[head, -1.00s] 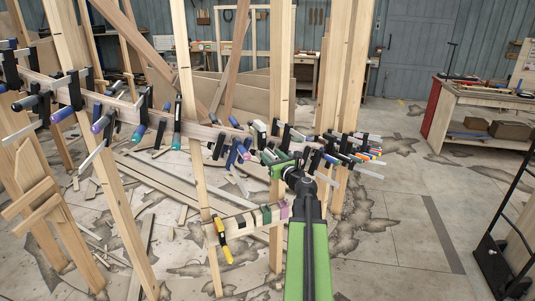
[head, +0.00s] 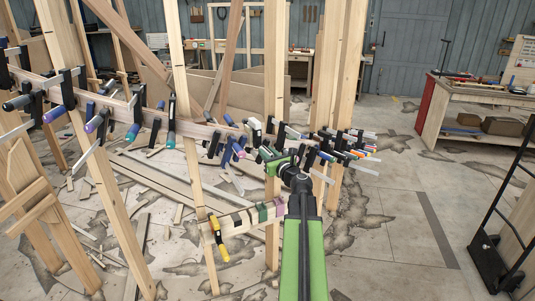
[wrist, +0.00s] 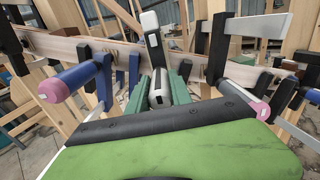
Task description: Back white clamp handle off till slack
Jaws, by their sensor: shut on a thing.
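The white-handled clamp (wrist: 151,30) sits on the curved wooden stringer (wrist: 120,46) in the wrist view, its white head above the stringer's edge. Its white handle (wrist: 158,90) points toward me, with a dark band on it. My gripper (wrist: 159,98) has its green fingers on both sides of the handle, shut on it. In the head view, the white clamp (head: 255,126) stands just above my gripper (head: 266,157), and its handle is hidden by my gripper.
A blue clamp handle with a pink end (wrist: 70,82) is close on the left. A dark clamp with a pink-ended handle (wrist: 245,98) is close on the right. Several more clamps line the stringer. Upright posts (head: 275,90) stand close by. Open floor (head: 400,200) lies to the right.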

